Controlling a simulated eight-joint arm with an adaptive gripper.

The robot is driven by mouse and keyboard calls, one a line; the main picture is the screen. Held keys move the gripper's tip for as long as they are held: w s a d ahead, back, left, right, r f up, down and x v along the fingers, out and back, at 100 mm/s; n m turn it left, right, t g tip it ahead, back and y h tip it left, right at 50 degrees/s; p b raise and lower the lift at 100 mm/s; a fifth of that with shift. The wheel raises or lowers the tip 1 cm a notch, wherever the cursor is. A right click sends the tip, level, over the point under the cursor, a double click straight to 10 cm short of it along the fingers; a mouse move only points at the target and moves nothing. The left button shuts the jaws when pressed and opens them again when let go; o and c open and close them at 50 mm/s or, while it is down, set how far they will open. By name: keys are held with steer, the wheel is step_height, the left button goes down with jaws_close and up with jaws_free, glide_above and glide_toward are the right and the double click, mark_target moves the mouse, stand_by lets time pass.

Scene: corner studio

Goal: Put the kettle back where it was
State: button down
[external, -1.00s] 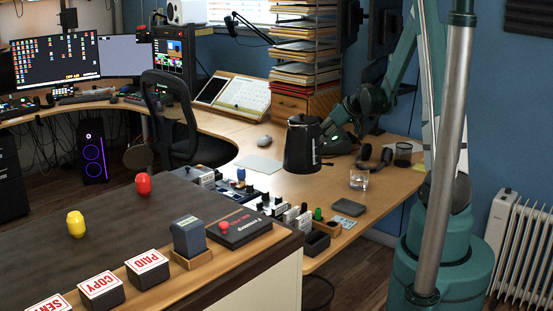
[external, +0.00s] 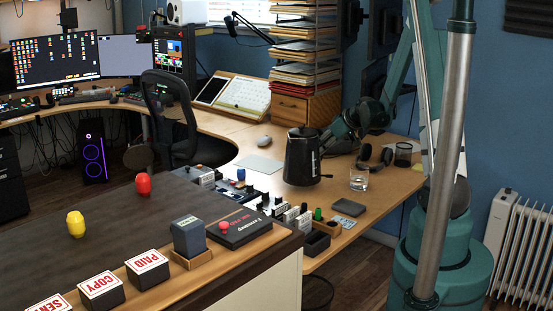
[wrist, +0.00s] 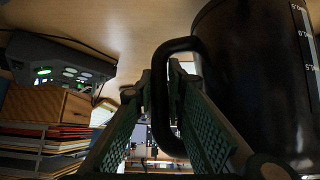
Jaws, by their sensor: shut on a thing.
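The black kettle (external: 302,158) is upright over the wooden desk (external: 225,126), left of the drinking glass. Its base is at or just above the desktop; I cannot tell if it touches. My gripper (external: 331,142) comes from the right, partly hidden behind the kettle. In the wrist view, the kettle body (wrist: 250,75) fills the right side. Its black loop handle (wrist: 160,62) passes between my green-padded fingers (wrist: 162,90), which are shut on it.
The drinking glass (external: 359,179) stands close to the kettle's right, with headphones (external: 374,160) and a mesh cup (external: 403,154) beyond. A mouse (external: 264,142) and pale pad (external: 259,164) lie to the left. Small devices (external: 265,205) line the front. A paper rack (external: 305,60) stands behind.

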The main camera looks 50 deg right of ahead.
steer(key=shift+f+b, duration=0.45)
steer(key=shift+f, duration=1.35)
steer(key=c, duration=2.3)
jaws_free()
steer(key=shift+s+r, duration=0.1)
steer(key=shift+r, duration=0.1)
steer(key=shift+p+v, duration=1.25)
steer(key=shift+v, duration=4.6)
steer(key=shift+a, duration=0.1)
